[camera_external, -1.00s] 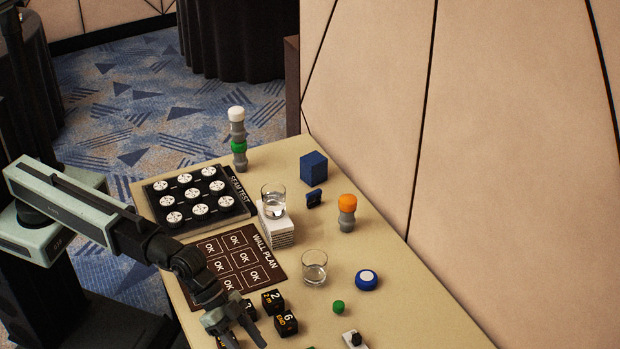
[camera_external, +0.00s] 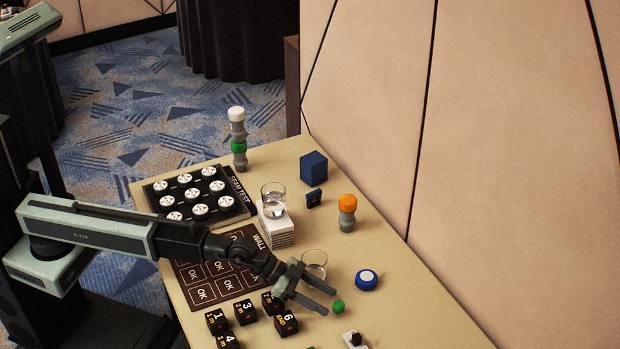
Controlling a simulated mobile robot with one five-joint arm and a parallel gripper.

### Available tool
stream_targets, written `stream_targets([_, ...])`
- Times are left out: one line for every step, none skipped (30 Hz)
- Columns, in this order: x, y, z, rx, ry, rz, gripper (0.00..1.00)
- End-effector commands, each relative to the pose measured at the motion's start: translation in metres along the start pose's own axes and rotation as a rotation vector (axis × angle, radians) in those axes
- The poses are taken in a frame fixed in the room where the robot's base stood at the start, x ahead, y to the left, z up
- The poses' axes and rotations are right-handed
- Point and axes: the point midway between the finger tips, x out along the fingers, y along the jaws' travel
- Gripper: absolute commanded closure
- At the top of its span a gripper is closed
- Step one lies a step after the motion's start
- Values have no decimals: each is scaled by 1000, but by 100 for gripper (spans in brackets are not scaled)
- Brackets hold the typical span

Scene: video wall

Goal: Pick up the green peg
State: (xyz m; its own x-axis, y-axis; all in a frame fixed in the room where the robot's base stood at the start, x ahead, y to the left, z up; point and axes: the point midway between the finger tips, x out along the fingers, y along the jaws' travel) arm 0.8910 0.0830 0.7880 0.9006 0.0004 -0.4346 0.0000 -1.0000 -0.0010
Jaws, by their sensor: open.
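A small round green piece (camera_external: 338,306), which looks like the green peg, stands on the tan table right of centre. My gripper (camera_external: 329,301) reaches across the table from the left, with its two fingers apart and pointing at the green piece. The fingertips appear just left of it in the picture. Whether they touch it or hover above it I cannot tell. Nothing shows between the fingers.
A glass (camera_external: 314,258) stands close behind my gripper, partly hidden. A blue round piece (camera_external: 367,280) sits right of the green piece. Several black numbered cubes (camera_external: 286,323) lie at the front left. A black-and-white piece (camera_external: 354,339) is at the front.

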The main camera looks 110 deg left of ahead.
Motion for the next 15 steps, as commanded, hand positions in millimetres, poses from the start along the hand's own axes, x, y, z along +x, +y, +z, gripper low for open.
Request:
stream_targets([1, 0, 0, 0, 0, 0, 47])
stream_targets([2, 0, 0, 0, 0, 0, 47])
stream_targets([4, 0, 1, 0, 0, 0, 47])
stream_targets([7, 0, 1, 0, 0, 0, 47])
stream_targets([11, 0, 1, 0, 0, 1, 47])
stream_targets([18, 1, 2, 0, 0, 1, 47])
stream_targets([24, 1, 2, 0, 0, 1, 47])
stream_targets([30, 1, 3, 0, 0, 1, 47])
stream_targets([38, 1, 3, -1, 0, 1, 47])
stream_targets([44, 1, 3, -1, 0, 1, 47])
stream_targets([48, 1, 3, -1, -1, 1, 47])
stream_targets([52, 1, 2, -1, -1, 1, 47])
stream_targets([54, 1, 2, -1, -1, 0, 47])
stream_targets([54, 1, 1, -1, -1, 0, 47])
stream_targets([53, 1, 1, -1, -1, 0, 47])
